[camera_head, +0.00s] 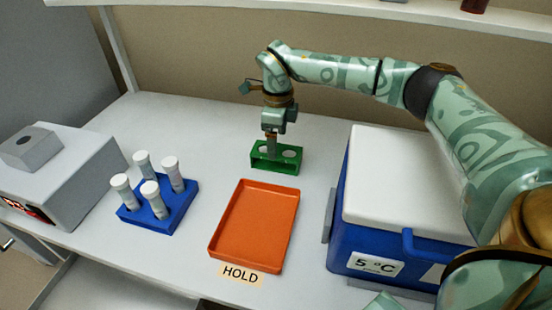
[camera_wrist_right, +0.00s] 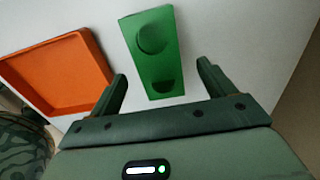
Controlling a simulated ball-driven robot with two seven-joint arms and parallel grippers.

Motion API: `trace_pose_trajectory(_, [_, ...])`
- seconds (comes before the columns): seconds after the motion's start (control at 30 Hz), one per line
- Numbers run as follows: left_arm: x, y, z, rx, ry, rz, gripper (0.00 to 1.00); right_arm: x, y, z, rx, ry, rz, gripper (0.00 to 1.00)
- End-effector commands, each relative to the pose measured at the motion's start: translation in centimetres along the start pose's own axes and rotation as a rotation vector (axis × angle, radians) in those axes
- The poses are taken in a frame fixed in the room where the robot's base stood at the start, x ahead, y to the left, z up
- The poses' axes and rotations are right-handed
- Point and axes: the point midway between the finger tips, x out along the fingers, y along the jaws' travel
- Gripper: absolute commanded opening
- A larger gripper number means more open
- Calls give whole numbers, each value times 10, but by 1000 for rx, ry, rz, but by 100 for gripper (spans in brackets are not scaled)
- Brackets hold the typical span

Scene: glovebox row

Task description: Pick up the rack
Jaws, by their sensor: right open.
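A small green rack (camera_head: 277,160) stands on the white bench behind the orange tray, with round holes in its top and no tubes visible in it. My right gripper (camera_head: 271,148) points down at the rack, its fingers overlapping the rack's top in the head view. In the wrist view the green rack (camera_wrist_right: 153,55) lies beyond and between the two spread fingers of my right gripper (camera_wrist_right: 161,70), which hold nothing. I cannot tell whether the fingers touch it. A blue rack (camera_head: 158,211) with several white-capped tubes stands at the left. My left gripper is not in view.
An orange tray (camera_head: 254,229) lies in front of the green rack, with a HOLD label (camera_head: 240,274) before it. A blue cooler with a white lid (camera_head: 402,186) stands close on the right. A grey device (camera_head: 62,170) stands at the left. The bench left of the green rack is clear.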

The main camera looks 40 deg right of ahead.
Motion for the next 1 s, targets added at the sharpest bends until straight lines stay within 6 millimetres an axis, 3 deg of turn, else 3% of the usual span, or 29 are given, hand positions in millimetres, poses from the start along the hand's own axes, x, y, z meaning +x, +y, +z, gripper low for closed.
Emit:
trace_pose_trajectory(0.23, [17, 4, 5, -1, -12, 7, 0, 44, 2, 1, 0, 4, 4, 82])
trace_pose_trajectory(0.47, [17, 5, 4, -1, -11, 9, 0, 46, 2, 1, 0, 1, 0, 82])
trace_pose_trajectory(0.5, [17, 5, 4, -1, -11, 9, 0, 46, 2, 1, 0, 1, 0, 79])
trace_pose_trajectory(0.67, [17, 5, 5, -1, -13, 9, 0, 46, 2, 1, 0, 1, 1, 35])
trace_pose_trajectory(0.7, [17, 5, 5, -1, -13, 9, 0, 46, 2, 1, 0, 1, 1, 30])
trace_pose_trajectory(1.0, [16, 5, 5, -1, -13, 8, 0, 44, 2, 1, 0, 0, 0, 30])
